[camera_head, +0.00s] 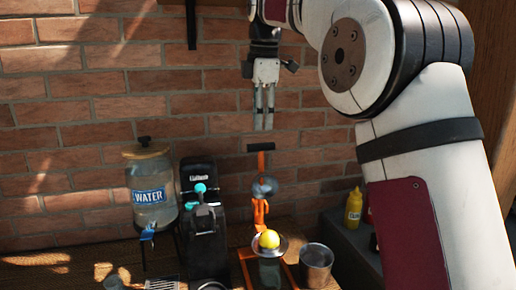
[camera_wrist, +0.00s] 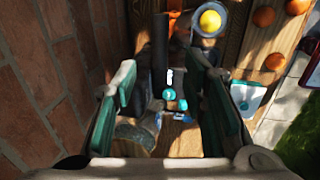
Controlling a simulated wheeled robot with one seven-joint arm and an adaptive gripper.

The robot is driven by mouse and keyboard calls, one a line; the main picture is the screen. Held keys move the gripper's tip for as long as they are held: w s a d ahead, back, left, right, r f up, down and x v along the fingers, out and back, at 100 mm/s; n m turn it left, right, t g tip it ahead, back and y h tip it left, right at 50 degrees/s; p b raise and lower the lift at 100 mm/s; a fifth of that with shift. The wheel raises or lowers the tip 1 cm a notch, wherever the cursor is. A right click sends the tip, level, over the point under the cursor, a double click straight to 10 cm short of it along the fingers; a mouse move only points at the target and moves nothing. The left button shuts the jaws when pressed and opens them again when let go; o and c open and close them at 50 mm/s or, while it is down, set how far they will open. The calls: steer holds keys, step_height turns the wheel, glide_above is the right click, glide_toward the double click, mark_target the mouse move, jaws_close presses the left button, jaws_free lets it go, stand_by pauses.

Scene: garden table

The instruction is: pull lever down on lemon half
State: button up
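The orange citrus press (camera_head: 260,212) stands on the table, with its lever raised and a black crossbar handle (camera_head: 261,147) at the top. The yellow lemon half (camera_head: 269,239) sits on the press below, and it also shows near the top of the wrist view (camera_wrist: 210,21). My gripper (camera_head: 264,128) points down just above the handle, with a small gap in the head view. In the wrist view, my gripper's fingers (camera_wrist: 160,85) are apart and empty, with the black handle (camera_wrist: 159,50) seen between them. Whether they touch it cannot be told.
A brick wall (camera_head: 90,100) stands close behind. A water dispenser (camera_head: 151,190) and a black machine (camera_head: 203,225) stand left of the press. A metal cup (camera_head: 316,265) is at its right, and a yellow bottle (camera_head: 354,208) is farther right. Several oranges (camera_wrist: 264,17) show in the wrist view.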

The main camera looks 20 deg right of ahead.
mark_target(258, 146)
steer(key=f, duration=0.3)
steer(key=w+f+p, duration=0.1)
steer(key=f, duration=0.5)
steer(key=shift+w+f, duration=0.1)
steer(key=shift+w, duration=0.3)
jaws_close()
